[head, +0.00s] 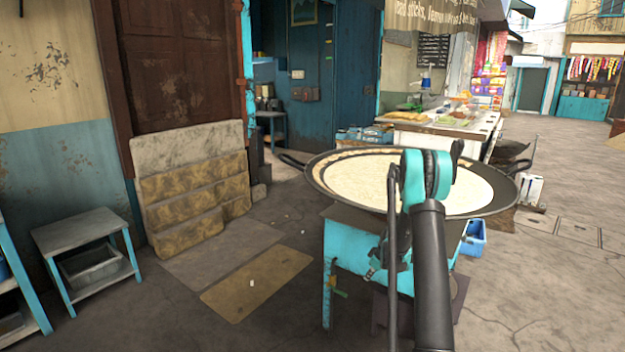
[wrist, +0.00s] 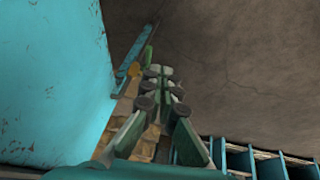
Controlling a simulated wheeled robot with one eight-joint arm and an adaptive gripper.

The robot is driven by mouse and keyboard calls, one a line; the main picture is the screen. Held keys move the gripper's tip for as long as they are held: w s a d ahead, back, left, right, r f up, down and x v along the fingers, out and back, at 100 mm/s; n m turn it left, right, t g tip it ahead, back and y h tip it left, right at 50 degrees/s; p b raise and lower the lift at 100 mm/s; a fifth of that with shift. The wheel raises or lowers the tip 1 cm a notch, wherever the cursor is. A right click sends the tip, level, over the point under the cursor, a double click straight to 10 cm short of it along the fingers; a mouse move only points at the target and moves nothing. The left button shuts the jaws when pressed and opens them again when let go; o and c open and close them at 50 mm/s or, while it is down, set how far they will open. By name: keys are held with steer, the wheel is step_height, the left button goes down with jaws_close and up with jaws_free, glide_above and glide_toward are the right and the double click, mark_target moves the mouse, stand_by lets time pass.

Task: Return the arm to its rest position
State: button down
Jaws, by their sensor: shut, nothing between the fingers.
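My gripper (wrist: 159,78) points away from the camera in the wrist view, its green fingers drawn together with nothing between them. In the head view my black and teal arm rises in front of a wide pan (head: 335,178) of pale milk (head: 370,180) and hides part of its right side. The pan rests on a teal stand (head: 345,255). The gripper end is low, beside the front of the stand, and mostly hidden behind the arm in the head view.
A teal panel (wrist: 50,75) fills the left of the wrist view, close to the gripper. Teal slats (wrist: 245,160) show at its lower right. Grey ground (wrist: 240,70) is open beyond. A small table (head: 78,230) stands left, stone steps (head: 190,190) by the door, a blue crate (head: 474,240) behind the stand.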

steer(key=s+a+r+m+h, duration=0.1)
steer(key=s+a+r+m, duration=0.15)
steer(key=s+r, duration=0.7)
steer(key=s+a+r+m, duration=0.1)
steer(key=s+r+m, duration=0.2)
steer(key=s+r, duration=0.65)
steer(key=s+f+m+h, duration=0.1)
steer(key=s+m, duration=0.3)
steer(key=s, duration=2)
steer(key=shift+a+f+m, duration=0.2)
steer(key=shift+a+m, duration=0.15)
steer(key=shift+a, duration=0.05)
